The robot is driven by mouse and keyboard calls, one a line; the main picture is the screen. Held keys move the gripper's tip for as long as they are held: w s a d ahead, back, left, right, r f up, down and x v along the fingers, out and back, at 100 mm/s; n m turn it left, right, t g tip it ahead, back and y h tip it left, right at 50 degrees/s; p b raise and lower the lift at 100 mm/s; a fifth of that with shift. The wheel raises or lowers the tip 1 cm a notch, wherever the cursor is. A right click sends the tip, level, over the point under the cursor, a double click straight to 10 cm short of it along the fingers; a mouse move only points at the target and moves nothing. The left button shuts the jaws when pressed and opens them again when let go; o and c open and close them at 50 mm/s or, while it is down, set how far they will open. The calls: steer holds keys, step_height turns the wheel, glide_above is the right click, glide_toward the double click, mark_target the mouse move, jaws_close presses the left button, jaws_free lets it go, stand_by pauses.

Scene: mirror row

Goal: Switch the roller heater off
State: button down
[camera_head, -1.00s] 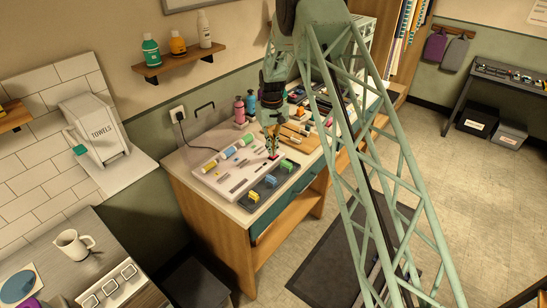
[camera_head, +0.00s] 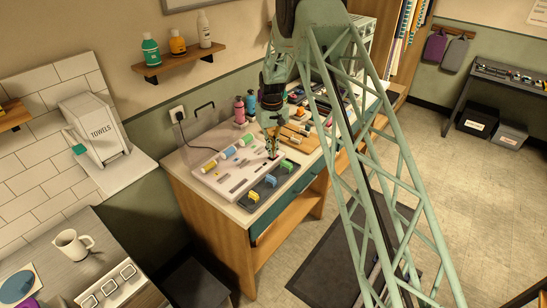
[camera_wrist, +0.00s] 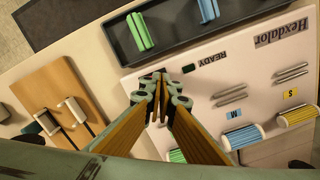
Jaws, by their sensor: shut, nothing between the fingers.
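The roller heater (camera_head: 210,180) is a pale flat unit on the counter, with yellow, green and blue rollers along its back edge. In the wrist view its white top (camera_wrist: 255,85) shows the labels "Hexdalor" and "READY", with a small green mark (camera_wrist: 188,68) beside "READY". My gripper (camera_wrist: 160,76) is shut and empty, its fingertips low over the heater's end near that mark. In the head view my gripper (camera_head: 272,154) is at the heater's right end. A dark reddish bit shows by the fingertips; the fingers largely hide the switch area, so I cannot tell the switch's position or contact.
A dark tray (camera_wrist: 175,42) with green, blue and yellow clips lies along the heater's front. A wooden board (camera_wrist: 60,100) with tools is beside its right end. Pink and blue bottles (camera_head: 245,106) stand behind. A power cord runs to a wall socket (camera_head: 177,113).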

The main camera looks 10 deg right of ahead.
steer(key=shift+f, duration=0.35)
stand_by(0.4)
steer(key=shift+r+p, duration=0.7)
steer(key=shift+r, duration=2.8)
